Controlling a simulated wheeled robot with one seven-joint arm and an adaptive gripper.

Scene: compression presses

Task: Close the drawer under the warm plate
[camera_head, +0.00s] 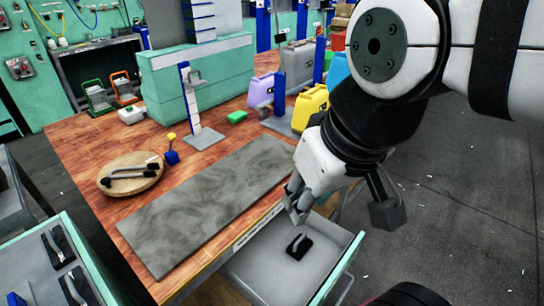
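An open drawer (330,272) sticks out from below the front edge of the wooden workbench. It has a light grey floor, a pale green rim and a handle on its front. A small black item with a grey bar (299,246) lies in it. A long grey mottled plate (205,208) lies flat on the bench top above the drawer; whether it is the warm plate, I cannot tell. My gripper (297,203) points down near the bench edge, over the drawer's back part. I see nothing held in it. Its finger opening and any contact are unclear.
A round wooden board (131,177) with a black-handled tool stands left of the plate. Yellow (309,108) and purple (260,92) canisters stand at the back right. Another open drawer (55,270) is at lower left. The floor at right is mostly clear.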

